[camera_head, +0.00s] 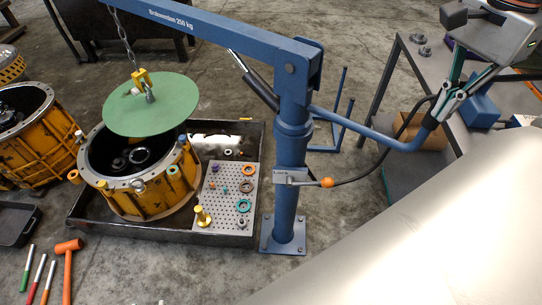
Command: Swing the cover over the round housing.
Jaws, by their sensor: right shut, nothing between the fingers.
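The cover is a flat green disc (128,112) hanging level from a yellow hook and chain (132,55) under the blue crane's boom (215,22). In the picture it overlaps the far part of the open round housing (155,200), a yellow-orange drum with a grey rim. The cover seems to hang above the rim; the exact gap is hard to judge. The crane's bent blue handle (390,142) reaches right from its post. My right gripper (437,117) is at the handle's outer end, shut with nothing between its fingers. My left gripper is not in view.
The housing stands in a black tray (90,222) beside a perforated plate (228,205) of small parts. The crane post (290,185) stands right of it. Another yellow housing (35,140) is at left. A bench (420,65) with boxes stands at right. A mallet (68,262) lies front left.

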